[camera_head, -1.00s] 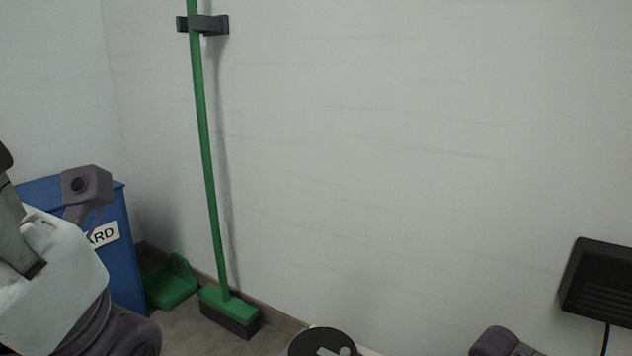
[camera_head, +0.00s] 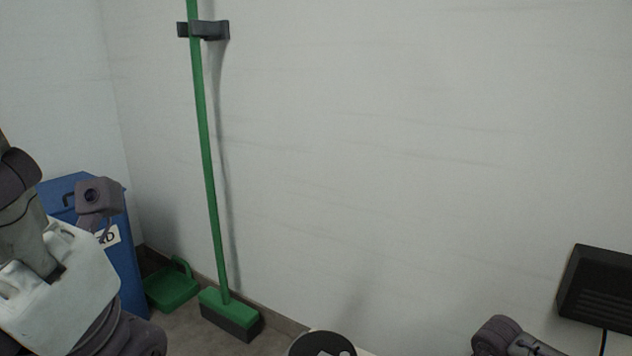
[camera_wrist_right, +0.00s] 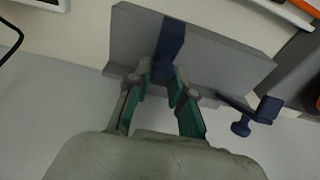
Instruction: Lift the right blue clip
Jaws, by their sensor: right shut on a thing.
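In the right wrist view, one blue clip (camera_wrist_right: 172,38) stands upright against a grey panel (camera_wrist_right: 225,62). My right gripper (camera_wrist_right: 163,78) has its two green-lined fingers at the lower end of this clip and is shut on it. Part of the clip's lower end is hidden between the fingers. A second blue clip (camera_wrist_right: 268,110) sits at the panel's right end in this view, apart from the fingers. The head view shows neither clip. My left gripper's fingers are not visible in any view.
In the head view, a green broom (camera_head: 212,190) leans along the wall beside a green dustpan (camera_head: 172,288) and a blue bin (camera_head: 133,265). A black box (camera_head: 600,285) is on the right. A black cable (camera_wrist_right: 12,40) shows in the wrist view.

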